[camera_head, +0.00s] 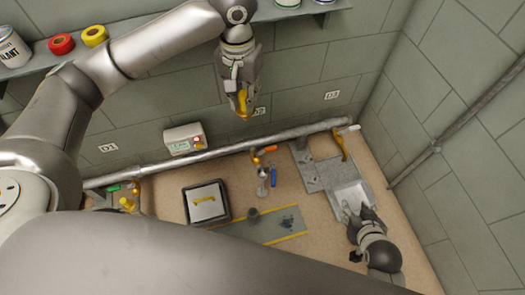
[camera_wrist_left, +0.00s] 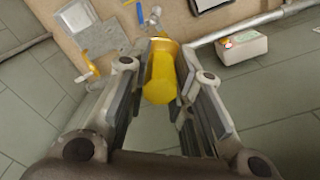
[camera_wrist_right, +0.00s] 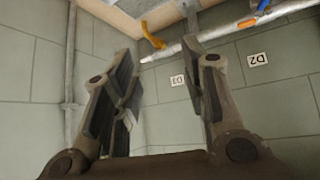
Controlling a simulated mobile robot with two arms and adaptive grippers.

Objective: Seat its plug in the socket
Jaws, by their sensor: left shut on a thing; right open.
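My left gripper (camera_head: 243,108) is raised in front of the back wall, shut on a yellow object (camera_head: 242,98). My right gripper (camera_head: 362,212) is low at the right, open, beside or over a white tray (camera_head: 347,196). The right wrist view shows nothing between its fingers (camera_wrist_right: 158,48).
A pipe (camera_head: 225,151) runs along the back wall, with an orange-handled valve (camera_head: 265,150) and an orange lever (camera_head: 340,143). A control box (camera_head: 184,138) hangs above it. A dark-rimmed case (camera_head: 206,203) sits on the bench. A shelf with cans and tape rolls (camera_head: 95,36) is above.

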